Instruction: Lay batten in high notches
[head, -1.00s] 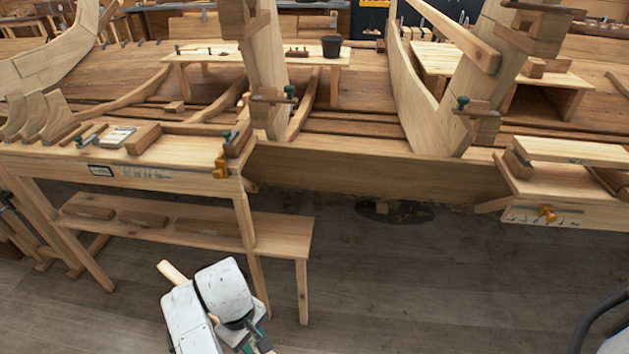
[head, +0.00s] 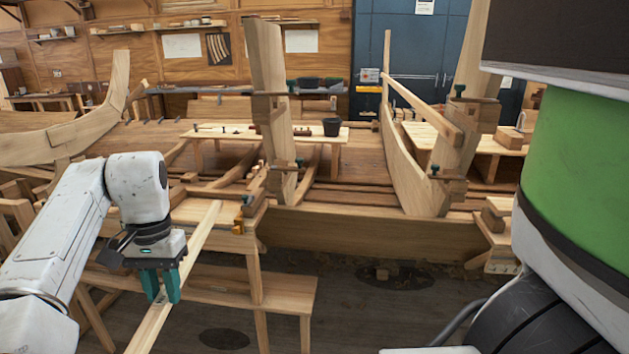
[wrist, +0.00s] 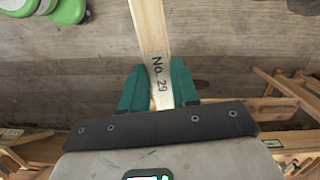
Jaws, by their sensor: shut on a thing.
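My gripper (head: 161,298) is at the lower left in the head view, its teal fingers shut on a long pale batten (head: 200,238). The batten slants from the lower edge up and right, across the front of the left bench. Each has an upper clamped block (head: 272,96) (head: 472,101) and a lower one (head: 284,164) (head: 440,174). The notches are too small to make out.
The left bench (head: 225,240) with a lower shelf (head: 285,290) stands close by the batten. A slanting plank (head: 418,103) is fixed at the right upright. Another bench (head: 497,262) stands at the right, partly hidden by my body. Floor between the benches is open.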

